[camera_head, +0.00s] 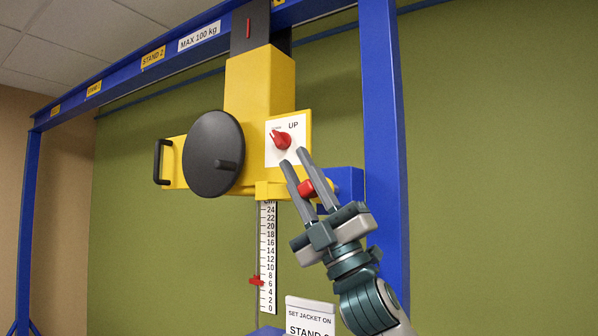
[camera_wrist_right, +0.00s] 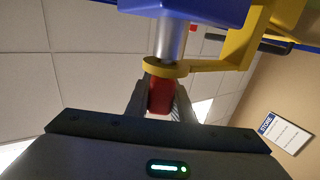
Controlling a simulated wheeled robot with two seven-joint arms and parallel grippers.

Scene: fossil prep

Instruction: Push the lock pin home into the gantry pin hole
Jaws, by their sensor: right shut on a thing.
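The lock pin has a red handle (camera_head: 306,188), which also shows in the right wrist view (camera_wrist_right: 160,97). My right gripper (camera_head: 294,160) is shut on this handle. In the wrist view a silver shaft (camera_wrist_right: 172,40) shows between a yellow ring (camera_wrist_right: 165,69) and a blue block (camera_wrist_right: 185,8). The handle sits close below the ring; I cannot tell whether they touch. The blue block (camera_head: 347,184) is beside the gantry's blue post (camera_head: 384,150). The pin hole itself and the shaft's far end are hidden. My left gripper is not in view.
The yellow hoist body (camera_head: 260,85) hangs from the blue beam (camera_head: 120,75), with a black handwheel (camera_head: 212,150) and a red selector knob (camera_head: 281,140) close to my fingertips. Below are a ruler (camera_head: 268,260) and a white sign (camera_head: 310,315). The green wall side is open.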

